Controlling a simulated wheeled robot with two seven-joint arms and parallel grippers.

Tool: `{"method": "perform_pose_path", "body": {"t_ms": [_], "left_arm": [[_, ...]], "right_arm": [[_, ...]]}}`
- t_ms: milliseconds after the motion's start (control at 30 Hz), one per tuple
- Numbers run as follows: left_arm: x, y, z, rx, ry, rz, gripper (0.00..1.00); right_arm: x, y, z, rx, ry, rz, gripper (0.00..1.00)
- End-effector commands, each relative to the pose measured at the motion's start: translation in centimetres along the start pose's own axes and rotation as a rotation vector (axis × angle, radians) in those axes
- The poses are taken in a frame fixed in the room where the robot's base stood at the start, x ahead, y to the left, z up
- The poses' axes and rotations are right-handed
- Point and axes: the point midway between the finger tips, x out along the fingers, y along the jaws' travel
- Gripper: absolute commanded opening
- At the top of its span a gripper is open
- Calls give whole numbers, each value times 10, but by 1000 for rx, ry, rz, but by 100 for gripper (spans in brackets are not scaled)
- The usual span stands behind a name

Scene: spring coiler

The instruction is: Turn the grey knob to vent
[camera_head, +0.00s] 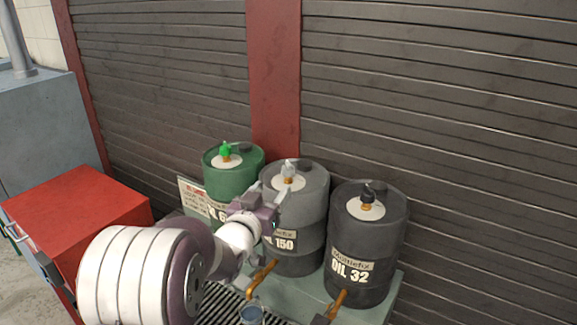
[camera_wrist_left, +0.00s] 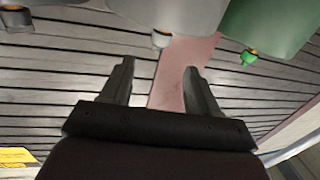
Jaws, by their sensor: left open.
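The grey knob (camera_head: 289,168) stands on a white disc on top of the grey middle drum (camera_head: 310,193), labelled with 150. My left gripper (camera_head: 269,192) is open and empty in front of this drum's upper part, with its fingers pointing toward the knob side. In the left wrist view, which looks upside down, the grey knob (camera_wrist_left: 161,40) shows beyond and between the open fingertips (camera_wrist_left: 158,70), apart from them. The marking that shows the vent position is too small to read. My right gripper is not in view.
A green drum with a green knob (camera_head: 226,149) stands to the left, and a dark OIL 32 drum with a black knob (camera_head: 368,191) to the right. A red cabinet (camera_head: 85,205) is at left. Orange taps (camera_head: 262,274) stick out in front, above a grating. A shutter wall stands behind.

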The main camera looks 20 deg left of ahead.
Motion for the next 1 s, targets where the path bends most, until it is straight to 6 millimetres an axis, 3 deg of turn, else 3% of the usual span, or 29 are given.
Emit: {"method": "perform_pose_path", "body": {"t_ms": [200, 400, 600, 867, 900, 1000], "left_arm": [[55, 1, -4, 0, -5, 1, 60], [96, 1, -2, 1, -6, 0, 60], [113, 0, 0, 1, -5, -1, 60], [115, 0, 2, 2, -5, -2, 60], [115, 0, 2, 2, -5, -2, 57], [115, 0, 2, 2, -5, -2, 25]], "right_arm": [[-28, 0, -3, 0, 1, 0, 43], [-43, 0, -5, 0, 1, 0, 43], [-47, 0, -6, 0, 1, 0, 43], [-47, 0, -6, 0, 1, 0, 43], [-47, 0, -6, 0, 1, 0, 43], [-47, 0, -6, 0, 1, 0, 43]]}}
